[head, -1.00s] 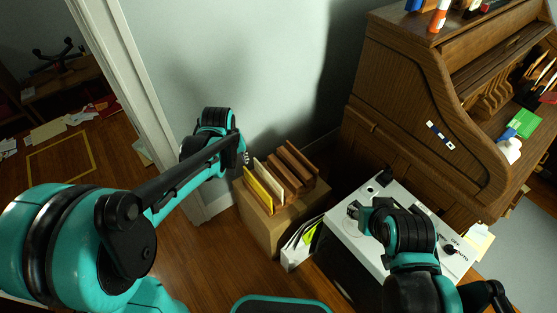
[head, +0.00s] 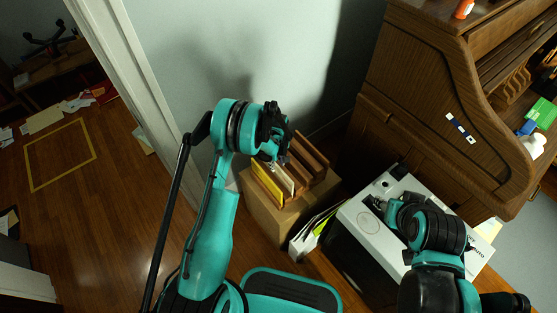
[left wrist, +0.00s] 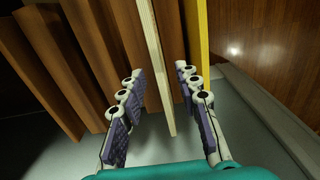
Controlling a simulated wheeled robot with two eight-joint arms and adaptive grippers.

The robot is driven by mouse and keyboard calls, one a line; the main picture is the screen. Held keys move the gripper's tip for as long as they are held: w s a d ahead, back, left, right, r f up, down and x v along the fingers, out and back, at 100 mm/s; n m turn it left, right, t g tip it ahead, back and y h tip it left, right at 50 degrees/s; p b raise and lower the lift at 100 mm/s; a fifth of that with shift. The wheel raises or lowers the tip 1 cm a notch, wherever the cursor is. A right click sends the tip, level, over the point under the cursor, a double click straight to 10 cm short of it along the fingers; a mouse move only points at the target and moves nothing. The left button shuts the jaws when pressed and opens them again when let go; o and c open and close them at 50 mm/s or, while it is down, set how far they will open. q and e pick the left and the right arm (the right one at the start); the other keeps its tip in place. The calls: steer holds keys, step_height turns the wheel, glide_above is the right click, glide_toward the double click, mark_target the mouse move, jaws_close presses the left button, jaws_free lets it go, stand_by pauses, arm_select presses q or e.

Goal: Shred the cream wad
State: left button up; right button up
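The cream wad (head: 285,180) stands upright in a wooden rack (head: 318,165), beside a yellow wad (head: 267,184). My left gripper (head: 274,158) is above the front of the rack, pointing down. In the left wrist view it is open, its fingers (left wrist: 158,80) on either side of the cream wad (left wrist: 152,50), with visible gaps. The yellow wad (left wrist: 204,40) is at the right, just beyond the right finger. The shredder (head: 372,232) has a white top with a dial and lettering, partly covered by my right arm. My right gripper (head: 375,203) is low over that top; its finger opening is unclear.
The rack rests on a cardboard-coloured box (head: 262,216). A white holder with papers (head: 306,238) stands between box and shredder. A wooden roll-top desk (head: 420,130) rises behind the shredder. A wall and door frame (head: 130,80) lie left; open floor (head: 100,200) shows beyond.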

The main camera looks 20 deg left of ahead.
arm_select(q)
step_height(320, 180, down, 5)
steer(key=shift+f+b, duration=0.2)
steer(key=shift+b, duration=0.7)
jaws_close()
steer(key=shift+r, duration=0.1)
steer(key=shift+r+p, duration=0.4)
steer(key=shift+r, duration=0.55)
step_height(320, 180, up, 11)
steer(key=p, duration=0.5)
steer(key=shift+f, duration=0.2)
